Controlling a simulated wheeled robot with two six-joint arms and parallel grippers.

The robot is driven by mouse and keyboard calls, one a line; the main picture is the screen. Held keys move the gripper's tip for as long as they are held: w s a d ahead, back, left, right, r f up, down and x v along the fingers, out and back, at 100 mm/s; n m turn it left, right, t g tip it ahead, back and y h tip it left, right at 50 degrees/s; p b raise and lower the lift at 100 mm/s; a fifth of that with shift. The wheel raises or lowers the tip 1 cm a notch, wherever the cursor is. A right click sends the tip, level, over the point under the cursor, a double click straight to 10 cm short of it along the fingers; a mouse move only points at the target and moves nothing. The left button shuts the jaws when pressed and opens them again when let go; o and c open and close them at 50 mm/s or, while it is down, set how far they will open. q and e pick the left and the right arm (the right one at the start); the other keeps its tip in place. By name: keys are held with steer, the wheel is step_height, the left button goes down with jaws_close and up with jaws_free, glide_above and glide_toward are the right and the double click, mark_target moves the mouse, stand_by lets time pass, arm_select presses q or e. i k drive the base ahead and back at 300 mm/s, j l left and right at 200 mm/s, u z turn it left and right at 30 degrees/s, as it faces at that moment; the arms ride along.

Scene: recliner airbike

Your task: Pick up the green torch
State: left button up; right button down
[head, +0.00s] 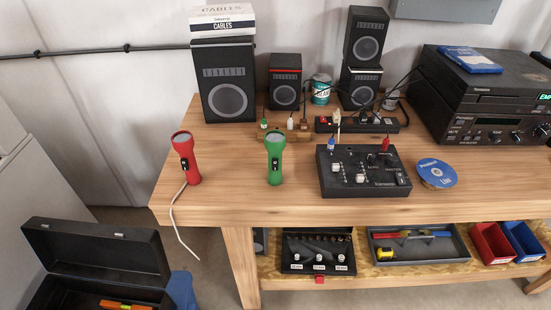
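The green torch (275,160) stands upright on the wooden workbench (240,200), near its front edge and left of the black mixer. Its lens end is at the top and a dark switch shows on its body. A similar red torch (186,160) stands upright to its left, close to the bench's left end, with a pale cord hanging over the edge near it. Neither of my grippers is in the head view, and nothing is seen touching the green torch.
A black mixer (362,172) is right of the green torch, with a blue disc (436,173) beyond it. Speakers (285,85) and a power strip (362,123) stand behind. An open black case (95,262) is at the lower left. Bare wood surrounds the torch's front.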

mark_target(274, 140)
steer(key=i+l+u, duration=0.15)
steer(key=l, duration=0.25)
steer(key=i+l+u, duration=0.15)
steer(key=l, duration=0.25)
steer(key=i+l+u, duration=0.15)
steer(key=l, duration=0.25)
steer(key=l+u, duration=0.15)
steer(key=l, duration=0.3)
